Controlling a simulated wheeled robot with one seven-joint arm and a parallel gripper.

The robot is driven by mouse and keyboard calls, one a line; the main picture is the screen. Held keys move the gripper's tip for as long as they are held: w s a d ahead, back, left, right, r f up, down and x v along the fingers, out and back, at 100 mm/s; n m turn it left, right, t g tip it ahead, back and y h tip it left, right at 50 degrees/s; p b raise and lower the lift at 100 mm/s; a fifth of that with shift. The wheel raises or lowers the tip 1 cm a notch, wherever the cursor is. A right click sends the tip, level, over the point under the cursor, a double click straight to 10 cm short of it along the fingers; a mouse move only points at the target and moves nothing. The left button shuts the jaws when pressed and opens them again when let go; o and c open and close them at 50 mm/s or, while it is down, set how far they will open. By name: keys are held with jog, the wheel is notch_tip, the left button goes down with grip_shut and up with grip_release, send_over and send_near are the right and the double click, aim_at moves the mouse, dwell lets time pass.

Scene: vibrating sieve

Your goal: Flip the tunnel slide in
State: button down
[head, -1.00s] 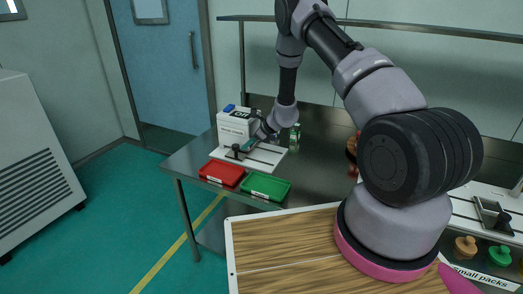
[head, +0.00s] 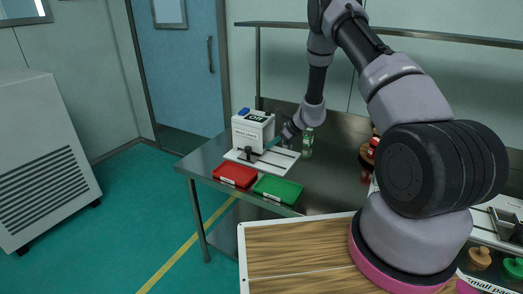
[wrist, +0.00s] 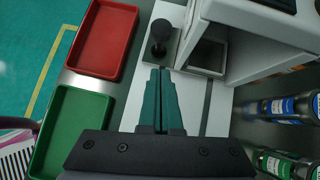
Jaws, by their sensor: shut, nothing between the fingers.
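A white box-shaped machine (head: 252,130) with a blue part on top stands on a white base plate (head: 288,158) at the table's left end. In the wrist view, the machine (wrist: 262,35) shows a rectangular opening (wrist: 208,55) in its side. A black knob (wrist: 161,34) stands on the plate left of that opening; it also shows in the head view (head: 246,153). I cannot tell for certain which part is the tunnel slide. My gripper (wrist: 160,72), with teal fingers, is shut and empty over the plate. Its tips appear just below the knob in the wrist view, apart from it.
A red tray (head: 235,175) and a green tray (head: 278,189) lie in front of the plate. Bottles with blue (wrist: 285,106) and green (wrist: 280,163) labels are right of my gripper in the wrist view. A shelf rail (head: 450,28) runs above the table.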

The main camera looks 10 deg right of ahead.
jog(key=v, duration=0.6)
jog(key=shift+s+d+r, duration=0.2)
jog(key=shift+d, duration=0.15)
jog(key=s+r+n, duration=0.3)
jog(key=s+r, duration=0.1)
jog(key=r, duration=0.6)
jog(key=s+a+r+n, duration=0.1)
jog(key=s+r+n, duration=0.3)
jog(key=r, duration=0.5)
jog(key=s+r+n, duration=0.3)
jog(key=s+r, duration=0.2)
jog(key=r, duration=0.5)
jog(key=s+d+r+n+t+h, duration=0.1)
jog(key=s+d+r+n+h, duration=0.1)
jog(key=s, duration=0.5)
jog(key=s+d+r+n+t+h, duration=0.1)
jog(key=s+r+n, duration=0.3)
jog(key=s, duration=0.4)
jog(key=s+d+r+n+t+h, duration=0.1)
jog(key=s+d+r+n+h, duration=0.1)
jog(key=s+r, duration=0.3)
jog(key=s+d+n, duration=0.1)
jog(key=s, duration=0.2)
jog(key=shift+s+d+r+h, duration=0.2)
jog(key=shift+r+h, duration=0.15)
jog(key=shift+h, duration=0.05)
